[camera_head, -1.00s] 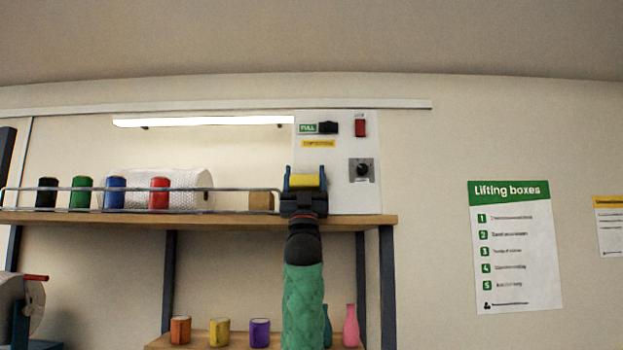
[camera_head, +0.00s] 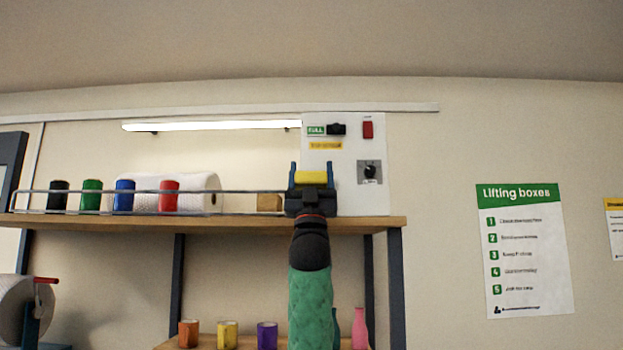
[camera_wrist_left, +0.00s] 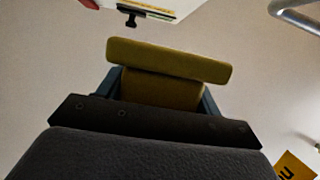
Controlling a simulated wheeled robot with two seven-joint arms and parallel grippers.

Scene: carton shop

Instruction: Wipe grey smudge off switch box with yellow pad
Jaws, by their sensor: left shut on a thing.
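The white switch box (camera_head: 344,205) is on the wall at the right end of the upper shelf. It carries a green label, a yellow label, a red switch (camera_head: 368,130) and a dark knob (camera_head: 369,171). My left gripper (camera_head: 312,176) is shut on the yellow pad (camera_head: 310,177), in front of the box's lower left part. In the left wrist view the pad (camera_wrist_left: 168,60) sits across the fingers, with the box's edge (camera_wrist_left: 165,8) beyond it; they look apart there. I cannot make out a grey smudge. My right gripper is not in view.
The wooden shelf (camera_head: 250,222) has a wire rail and holds black, green, blue and red rolls, a white roll (camera_head: 211,185) and a small brown block (camera_head: 269,202). A lower shelf holds coloured rolls and a pink bottle (camera_head: 360,329). A poster (camera_head: 525,250) hangs at right.

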